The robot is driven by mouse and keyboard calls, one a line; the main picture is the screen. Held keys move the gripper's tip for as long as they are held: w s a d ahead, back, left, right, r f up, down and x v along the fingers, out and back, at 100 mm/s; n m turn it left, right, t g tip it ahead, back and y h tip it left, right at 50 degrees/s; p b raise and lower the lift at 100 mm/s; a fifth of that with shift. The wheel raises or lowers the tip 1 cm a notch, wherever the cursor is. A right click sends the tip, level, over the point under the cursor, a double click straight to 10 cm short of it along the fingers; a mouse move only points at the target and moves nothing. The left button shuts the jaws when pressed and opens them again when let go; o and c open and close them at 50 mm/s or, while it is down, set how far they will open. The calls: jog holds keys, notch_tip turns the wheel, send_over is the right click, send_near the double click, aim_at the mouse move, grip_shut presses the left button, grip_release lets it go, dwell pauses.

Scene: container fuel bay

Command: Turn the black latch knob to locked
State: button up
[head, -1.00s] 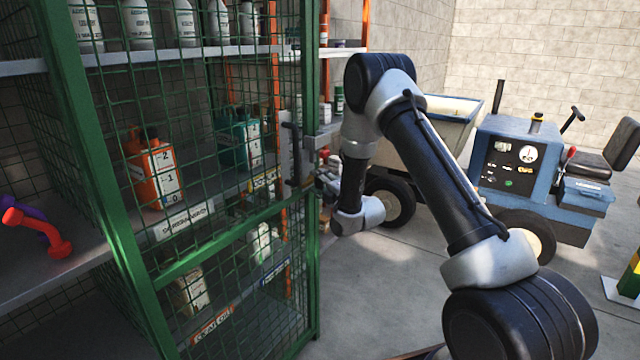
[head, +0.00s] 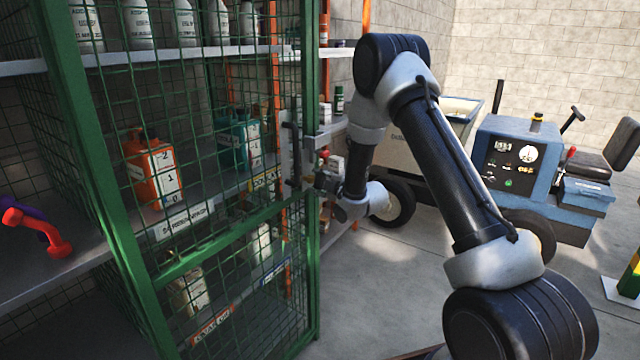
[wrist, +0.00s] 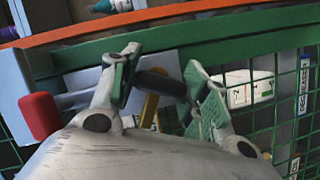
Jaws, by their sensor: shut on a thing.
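The green mesh cage door (head: 312,255) is closed across the shelves in the head view, with a latch plate (head: 309,143) on its right post. The knob lies crosswise between the fingertips, in front of the green door frame (wrist: 235,38). My fingers partly hide its ends. The knob's lock position cannot be read here.
A red-ended grey lever (wrist: 40,115) sits close left of my gripper in the wrist view. Behind the mesh stand an orange can (head: 152,172) and a teal can (head: 236,140). A blue tow vehicle (head: 520,160) stands at right. The floor between is clear.

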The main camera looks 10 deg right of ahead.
jog(key=m+g, duration=0.1)
jog(key=m, duration=0.1)
jog(key=m+g+y, duration=0.1)
jog(key=m, duration=0.1)
jog(key=shift+m+g, duration=0.3)
jog(key=shift+m, duration=0.1)
jog(key=m+g+y, duration=0.2)
jog(key=m, duration=0.2)
dwell(0.6)
jog(key=o, duration=1)
jog(key=v, duration=1.2)
